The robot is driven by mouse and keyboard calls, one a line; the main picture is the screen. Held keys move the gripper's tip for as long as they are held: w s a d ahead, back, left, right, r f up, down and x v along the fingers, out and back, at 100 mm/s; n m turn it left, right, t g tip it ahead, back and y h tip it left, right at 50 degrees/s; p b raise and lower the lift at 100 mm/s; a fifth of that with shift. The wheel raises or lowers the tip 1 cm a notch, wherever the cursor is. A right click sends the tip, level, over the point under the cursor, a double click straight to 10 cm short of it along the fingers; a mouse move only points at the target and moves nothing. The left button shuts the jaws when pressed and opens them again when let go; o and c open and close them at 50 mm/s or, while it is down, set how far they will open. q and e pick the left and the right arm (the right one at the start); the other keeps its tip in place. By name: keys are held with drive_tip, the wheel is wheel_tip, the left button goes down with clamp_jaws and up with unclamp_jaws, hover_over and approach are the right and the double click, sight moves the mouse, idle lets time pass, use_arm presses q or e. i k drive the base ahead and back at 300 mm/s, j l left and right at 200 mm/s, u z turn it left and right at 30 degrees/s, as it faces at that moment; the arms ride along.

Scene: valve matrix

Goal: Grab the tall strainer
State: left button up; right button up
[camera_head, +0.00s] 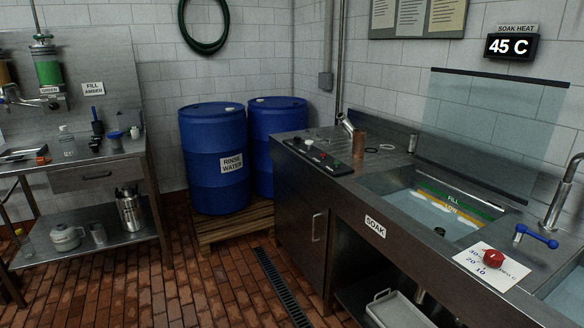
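No thing in view is plainly a tall strainer. A copper-coloured upright cylinder (358,144) stands on the steel counter left of the soak basin, beside a slanted metal tube (346,124). A tall shiny metal canister (130,212) with a dark top stands on the lower shelf of the left bench. I cannot tell whether any of these is the strainer. Neither of my grippers is in view.
Blue drums (213,160) stand on a wooden pallet (235,222) between the left bench (95,178) and the soak counter (300,186). A clear panel (490,120) rises behind the soak basin (440,205). The brick floor (210,285) in front is open, with a drain grate (280,287).

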sight(359, 135)
drive_tip(key=i+j+z, duration=0.1)
drive_tip(key=i+z, duration=0.3)
drive_tip(key=i+j+z, duration=0.35)
drive_tip(key=i, duration=0.15)
drive_tip(key=i+j+z, duration=0.25)
drive_tip(key=i+z, duration=0.15)
